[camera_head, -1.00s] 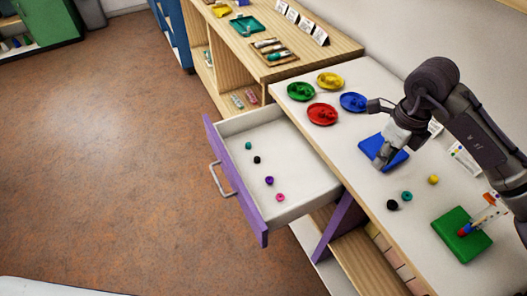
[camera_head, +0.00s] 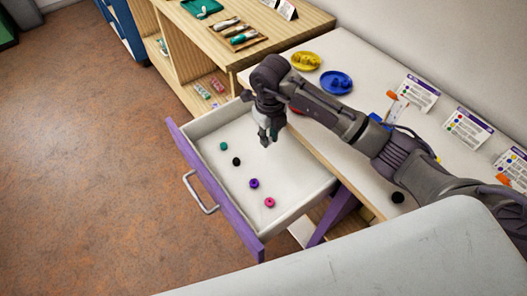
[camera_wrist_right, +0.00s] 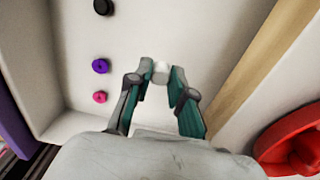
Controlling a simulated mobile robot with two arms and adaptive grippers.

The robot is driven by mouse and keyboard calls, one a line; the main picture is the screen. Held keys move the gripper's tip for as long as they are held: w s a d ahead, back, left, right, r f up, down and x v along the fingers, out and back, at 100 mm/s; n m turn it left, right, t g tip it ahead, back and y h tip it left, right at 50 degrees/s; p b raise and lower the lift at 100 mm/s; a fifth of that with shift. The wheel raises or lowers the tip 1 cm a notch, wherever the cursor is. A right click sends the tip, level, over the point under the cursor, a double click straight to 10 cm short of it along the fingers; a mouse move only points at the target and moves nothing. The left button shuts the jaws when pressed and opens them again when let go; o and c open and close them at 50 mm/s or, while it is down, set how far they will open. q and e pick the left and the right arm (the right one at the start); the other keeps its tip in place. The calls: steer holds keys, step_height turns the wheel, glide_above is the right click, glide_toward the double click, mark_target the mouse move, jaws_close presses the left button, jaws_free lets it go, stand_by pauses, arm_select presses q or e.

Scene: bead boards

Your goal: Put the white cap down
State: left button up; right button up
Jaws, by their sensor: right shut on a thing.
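My right gripper (camera_head: 267,141) hangs over the back part of the open drawer (camera_head: 309,188). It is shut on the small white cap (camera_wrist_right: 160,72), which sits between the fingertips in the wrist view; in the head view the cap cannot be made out. The cap seems to be above the drawer floor; its exact height is hard to tell. In the drawer lie a teal cap (camera_head: 223,146), a black cap (camera_head: 236,161), a purple cap (camera_head: 254,184) and a pink cap (camera_head: 269,202), apart from the gripper. My left gripper is not in view.
Yellow (camera_head: 306,61) and blue (camera_head: 336,82) plates stand on the table; a red plate (camera_wrist_right: 292,140) is close to the gripper in the wrist view. A black bead (camera_head: 397,197) lies on the table. The drawer floor has bare room.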

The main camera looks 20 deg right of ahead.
mark_target(269, 157)
steer(key=shift+f, duration=3.6)
steer(key=shift+f, duration=0.2)
steer(key=o, duration=0.7)
steer(key=shift+c, duration=0.2)
steer(key=shift+r, duration=0.15)
step_height(269, 157, up, 12)
steer(key=shift+r+b, duration=0.1)
steer(key=shift+b, duration=0.25)
